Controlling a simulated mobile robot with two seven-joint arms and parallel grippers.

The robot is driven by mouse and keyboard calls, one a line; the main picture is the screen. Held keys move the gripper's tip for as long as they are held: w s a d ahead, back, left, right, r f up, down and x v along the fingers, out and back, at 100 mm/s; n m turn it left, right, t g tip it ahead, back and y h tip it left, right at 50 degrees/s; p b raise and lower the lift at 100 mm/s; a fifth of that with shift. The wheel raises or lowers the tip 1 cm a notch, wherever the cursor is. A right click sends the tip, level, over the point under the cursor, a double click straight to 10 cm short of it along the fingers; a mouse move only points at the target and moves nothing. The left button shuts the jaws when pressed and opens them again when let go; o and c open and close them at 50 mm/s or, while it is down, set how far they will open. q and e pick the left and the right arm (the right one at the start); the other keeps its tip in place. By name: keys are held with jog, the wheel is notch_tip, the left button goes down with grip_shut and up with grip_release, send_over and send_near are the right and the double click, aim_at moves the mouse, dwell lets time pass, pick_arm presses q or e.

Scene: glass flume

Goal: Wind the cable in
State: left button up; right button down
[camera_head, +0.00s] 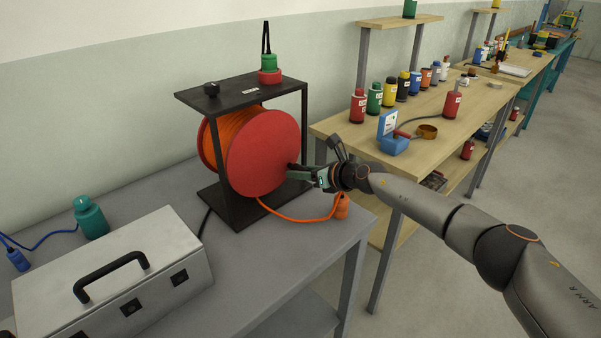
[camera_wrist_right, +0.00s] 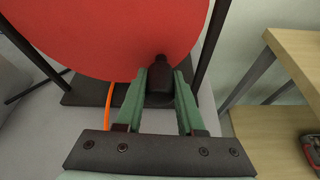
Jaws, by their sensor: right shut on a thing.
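A red cable reel (camera_head: 262,152) wound with orange cable (camera_head: 233,124) hangs in a black frame (camera_head: 215,150) on the grey table. The loose orange cable (camera_head: 300,219) runs from under the reel across the tabletop to an orange plug (camera_head: 342,206) near the right edge. My right gripper (camera_head: 297,175) is shut on the reel's dark crank handle (camera_wrist_right: 158,82), at the lower right of the red disc. The right wrist view shows the handle between the two green fingers. My left gripper is not in view.
A grey metal case (camera_head: 115,285) and a teal bottle (camera_head: 90,217) stand left on the table. A red and green item (camera_head: 269,68) stands on the frame's top. A wooden bench (camera_head: 430,122) with several bottles lies right, beyond a gap.

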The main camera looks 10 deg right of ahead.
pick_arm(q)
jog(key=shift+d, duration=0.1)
pick_arm(e)
jog(key=c, duration=0.5)
grip_release()
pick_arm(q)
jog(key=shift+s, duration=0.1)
pick_arm(e)
jog(key=shift+s+d+r+p, duration=0.2)
jog(key=shift+d+p, duration=0.05)
jog(key=shift+p, duration=0.1)
pick_arm(q)
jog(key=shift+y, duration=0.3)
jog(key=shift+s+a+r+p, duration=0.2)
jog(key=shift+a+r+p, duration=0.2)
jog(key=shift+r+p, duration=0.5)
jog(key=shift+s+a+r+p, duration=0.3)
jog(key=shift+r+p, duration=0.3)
jog(key=shift+p, duration=0.45)
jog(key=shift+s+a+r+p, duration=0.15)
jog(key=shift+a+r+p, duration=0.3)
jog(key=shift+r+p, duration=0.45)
pick_arm(e)
jog(key=shift+v, duration=5.85)
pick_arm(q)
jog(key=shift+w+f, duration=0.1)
pick_arm(e)
jog(key=shift+s, duration=0.1)
